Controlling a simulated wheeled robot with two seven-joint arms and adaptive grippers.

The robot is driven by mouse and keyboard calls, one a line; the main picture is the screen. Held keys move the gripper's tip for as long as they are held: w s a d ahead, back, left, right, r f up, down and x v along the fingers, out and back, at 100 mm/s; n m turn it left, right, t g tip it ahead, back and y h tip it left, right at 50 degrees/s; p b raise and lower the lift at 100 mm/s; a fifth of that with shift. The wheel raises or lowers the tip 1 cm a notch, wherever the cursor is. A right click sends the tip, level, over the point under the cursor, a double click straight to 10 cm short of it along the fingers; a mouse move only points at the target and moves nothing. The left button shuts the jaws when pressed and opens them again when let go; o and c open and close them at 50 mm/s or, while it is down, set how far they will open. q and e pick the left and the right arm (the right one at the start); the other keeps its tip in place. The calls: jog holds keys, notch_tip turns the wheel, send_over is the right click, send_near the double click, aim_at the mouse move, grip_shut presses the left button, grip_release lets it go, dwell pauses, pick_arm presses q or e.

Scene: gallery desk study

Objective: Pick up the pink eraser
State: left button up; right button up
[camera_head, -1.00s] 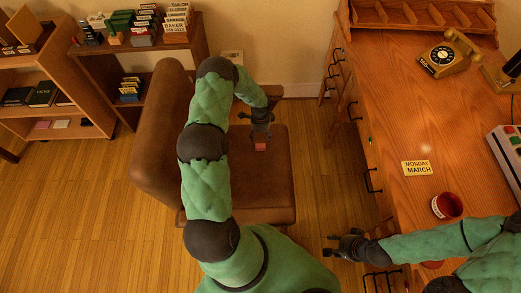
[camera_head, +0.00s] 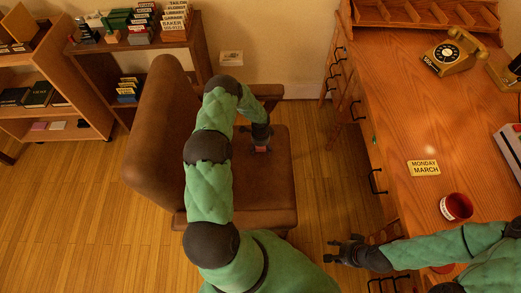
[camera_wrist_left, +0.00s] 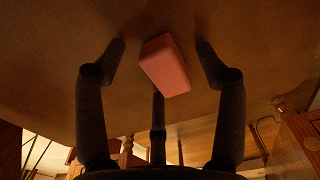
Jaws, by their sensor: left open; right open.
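The pink eraser (camera_head: 261,150) lies on the brown seat of the chair (camera_head: 276,190). In the left wrist view the eraser (camera_wrist_left: 165,65) is a pink block between the spread fingers, apart from them. My left gripper (camera_head: 262,145) is open just over the eraser and partly covers it in the head view; its fingers show in the left wrist view (camera_wrist_left: 160,55). My right gripper (camera_head: 330,252) is open and empty over the floor, left of the desk's front edge.
The chair's armrest (camera_head: 262,91) and tall back (camera_head: 158,130) stand around the seat. The wooden desk (camera_head: 395,120) at right holds a telephone (camera_head: 450,52), a calendar sign (camera_head: 424,167) and a red cup (camera_head: 456,207). Shelves (camera_head: 80,90) stand at the back left. The floor at left is clear.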

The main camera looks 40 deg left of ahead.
pick_arm(q)
jog(key=c, duration=1.2)
jog(key=shift+c, duration=0.2)
jog(key=shift+r, duration=0.2)
